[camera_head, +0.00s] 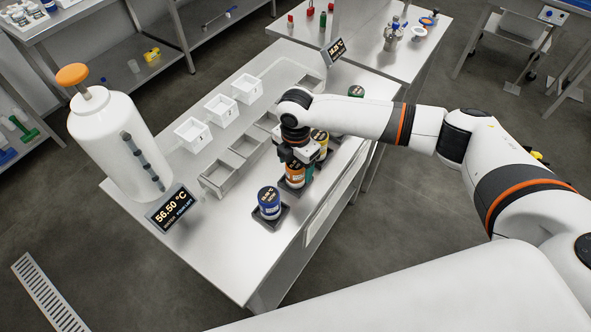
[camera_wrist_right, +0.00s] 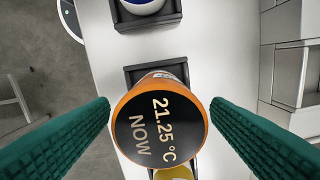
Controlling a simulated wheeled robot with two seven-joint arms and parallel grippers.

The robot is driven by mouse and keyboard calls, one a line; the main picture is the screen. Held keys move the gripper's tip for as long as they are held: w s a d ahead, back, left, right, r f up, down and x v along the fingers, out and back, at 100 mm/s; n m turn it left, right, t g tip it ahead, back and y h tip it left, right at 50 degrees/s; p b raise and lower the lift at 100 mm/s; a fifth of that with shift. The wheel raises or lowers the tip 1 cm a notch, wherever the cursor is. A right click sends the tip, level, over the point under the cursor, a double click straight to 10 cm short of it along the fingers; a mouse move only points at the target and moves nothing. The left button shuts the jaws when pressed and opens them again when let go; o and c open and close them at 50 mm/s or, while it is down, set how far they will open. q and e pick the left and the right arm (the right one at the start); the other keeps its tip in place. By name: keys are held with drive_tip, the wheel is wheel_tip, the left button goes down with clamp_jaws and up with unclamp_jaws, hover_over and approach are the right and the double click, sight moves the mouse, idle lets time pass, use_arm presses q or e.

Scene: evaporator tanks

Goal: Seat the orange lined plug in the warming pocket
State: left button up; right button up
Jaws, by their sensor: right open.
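The orange plug (camera_head: 292,177) stands in a black square holder near the table's right edge. In the right wrist view, the orange plug (camera_wrist_right: 160,120) has a black top reading 21.25 °C NOW. My right gripper (camera_head: 300,156) is directly above and around it. In the wrist view, the green fingers of my right gripper (camera_wrist_right: 160,104) are spread apart, one on each side, with a gap visible at both. Several grey open compartments (camera_head: 222,178) are set in a row left of the plugs; I cannot tell which is the warming pocket. My left gripper is not in view.
A blue plug (camera_head: 268,203) stands in a holder in front, a yellow one (camera_head: 320,140) behind. White boxes (camera_head: 193,134) line the table's left side. A white tank (camera_head: 115,140) and a display reading 56.50 °C (camera_head: 173,208) stand at the left. The front tabletop is clear.

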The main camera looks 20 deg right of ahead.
drive_tip(key=c, duration=1.2)
drive_tip(key=shift+r, duration=0.1)
